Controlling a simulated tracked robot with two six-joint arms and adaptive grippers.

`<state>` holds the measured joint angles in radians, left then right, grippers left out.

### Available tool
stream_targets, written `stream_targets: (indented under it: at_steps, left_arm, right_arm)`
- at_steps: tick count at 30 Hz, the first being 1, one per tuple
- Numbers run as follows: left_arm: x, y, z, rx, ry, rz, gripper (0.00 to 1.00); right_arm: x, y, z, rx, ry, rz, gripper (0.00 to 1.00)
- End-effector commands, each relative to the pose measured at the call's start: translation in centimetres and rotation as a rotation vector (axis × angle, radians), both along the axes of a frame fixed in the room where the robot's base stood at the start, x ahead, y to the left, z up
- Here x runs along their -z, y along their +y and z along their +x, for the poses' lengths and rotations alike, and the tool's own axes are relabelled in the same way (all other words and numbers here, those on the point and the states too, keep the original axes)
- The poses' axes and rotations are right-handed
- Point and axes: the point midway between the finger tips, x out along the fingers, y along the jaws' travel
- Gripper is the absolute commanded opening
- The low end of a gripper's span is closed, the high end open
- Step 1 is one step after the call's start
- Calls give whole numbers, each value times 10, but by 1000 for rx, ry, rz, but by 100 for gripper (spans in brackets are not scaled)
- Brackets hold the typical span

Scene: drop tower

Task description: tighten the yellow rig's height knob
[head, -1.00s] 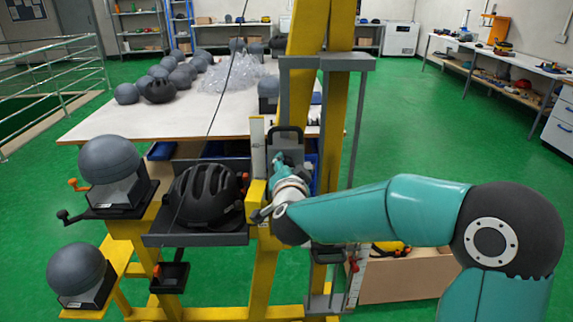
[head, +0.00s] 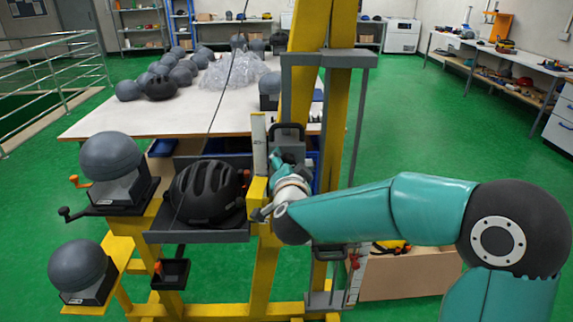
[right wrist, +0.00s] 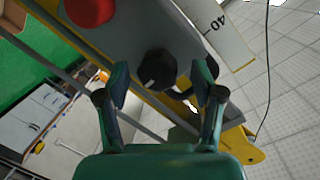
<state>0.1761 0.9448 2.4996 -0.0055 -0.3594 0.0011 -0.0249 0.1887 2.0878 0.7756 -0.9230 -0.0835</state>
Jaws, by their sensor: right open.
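The yellow rig (head: 265,270) stands in the middle of the head view. In the right wrist view a black knob (right wrist: 156,70) sits on a grey plate of the rig, beside a white scale marked 40 (right wrist: 217,28). My right gripper (right wrist: 164,84) is open, with one finger on each side of the knob; I cannot tell whether either touches it. In the head view my right gripper (head: 276,168) is at the rig's column, and the knob cannot be made out there. My left gripper is not in view.
A black helmet (head: 205,193) sits on the rig's grey tray. A red round part (right wrist: 90,10) is near the knob. Grey headforms (head: 112,157) stand at the left. A white table (head: 110,122) is behind, and green floor is free at the right.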

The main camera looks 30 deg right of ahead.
Motion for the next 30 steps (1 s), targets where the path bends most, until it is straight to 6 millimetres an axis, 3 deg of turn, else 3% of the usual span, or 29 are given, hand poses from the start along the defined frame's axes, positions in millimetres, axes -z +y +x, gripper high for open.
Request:
stream_targets:
  at_steps: [16,21,30]
  left_arm:
    - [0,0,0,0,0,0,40]
    - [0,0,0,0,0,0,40]
    - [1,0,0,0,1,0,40]
  right_arm:
    - [-14,51,-80,-5,-2,0,67]
    - [-15,58,-92,-4,0,-1,67]
    - [-15,59,-94,-2,0,-1,67]
